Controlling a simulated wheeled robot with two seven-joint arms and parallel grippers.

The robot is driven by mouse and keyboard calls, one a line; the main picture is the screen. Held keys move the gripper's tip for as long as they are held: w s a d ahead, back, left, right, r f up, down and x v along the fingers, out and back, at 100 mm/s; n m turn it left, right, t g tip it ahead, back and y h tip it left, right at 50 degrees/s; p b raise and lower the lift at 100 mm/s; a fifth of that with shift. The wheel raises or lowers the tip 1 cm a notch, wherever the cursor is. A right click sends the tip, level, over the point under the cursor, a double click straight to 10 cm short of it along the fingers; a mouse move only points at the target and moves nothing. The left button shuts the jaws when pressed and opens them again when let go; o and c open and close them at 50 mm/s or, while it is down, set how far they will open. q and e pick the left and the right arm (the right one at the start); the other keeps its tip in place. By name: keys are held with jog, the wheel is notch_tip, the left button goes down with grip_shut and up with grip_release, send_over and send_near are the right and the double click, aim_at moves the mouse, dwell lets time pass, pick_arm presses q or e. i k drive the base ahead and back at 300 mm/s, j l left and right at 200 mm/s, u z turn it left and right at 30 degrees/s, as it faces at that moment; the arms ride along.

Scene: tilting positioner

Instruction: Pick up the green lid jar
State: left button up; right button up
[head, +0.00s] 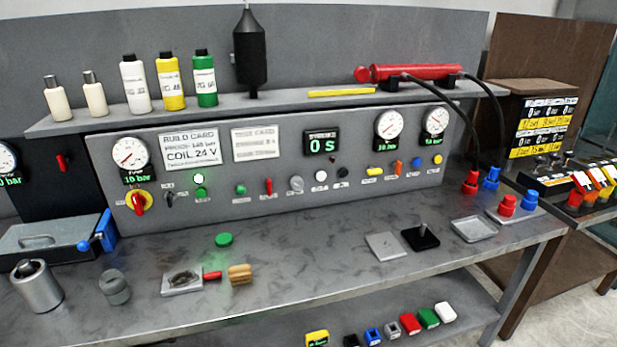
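A small round green lid-like disc (223,240) sits on the grey workbench, left of the middle; I cannot tell whether a jar body is under it. A small grey cylindrical jar (115,288) stands upright at the left front of the bench, with a grey top. Neither of my grippers is in view.
The workbench (330,255) has clear room in its middle. The gauge panel (270,160) rises behind, below a shelf (290,98) with several bottles.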

aim_at(113, 284)
jog(key=u, duration=1.3)
jog(key=k+j+z, duration=0.1)
jog(key=j+z, duration=0.15)
jog(key=z, duration=0.15)
jog(key=k+j+z, duration=0.15)
jog(key=z, duration=0.25)
jog(key=k+j+z, duration=0.15)
jog(key=z, duration=0.25)
jog(key=j, duration=0.1)
